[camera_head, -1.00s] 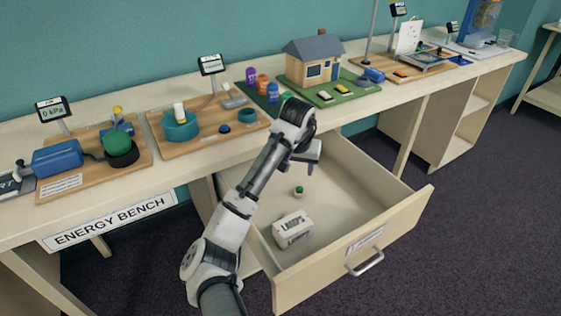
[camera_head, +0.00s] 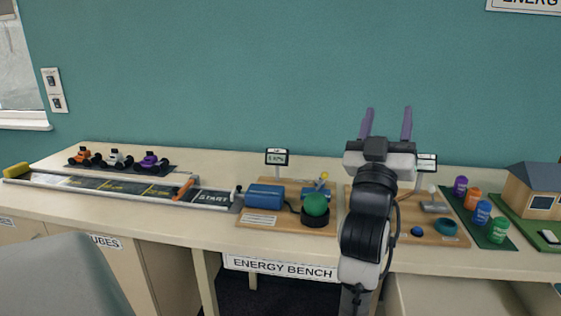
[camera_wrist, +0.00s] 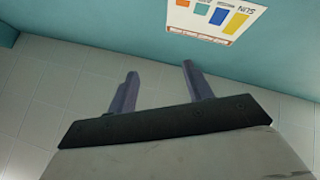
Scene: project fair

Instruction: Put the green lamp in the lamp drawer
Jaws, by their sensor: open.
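My gripper (camera_head: 387,122) is raised in front of the teal wall, above the bench, with its two purple fingers pointing up. The fingers are apart and nothing is between them, as the wrist view (camera_wrist: 160,75) also shows. The small green lamp is not in view now. The drawer's inside and its lamp box are not in view either; the lower right of the head view shows only a pale part below the bench top that I cannot identify clearly.
The bench (camera_head: 130,215) runs across the view. It holds a toy-car track (camera_head: 130,188), a board with a blue pump (camera_head: 265,196) and green ball (camera_head: 316,204), several coloured cans (camera_head: 481,212) and a model house (camera_head: 535,192). A grey rounded shape (camera_head: 60,280) fills the lower left.

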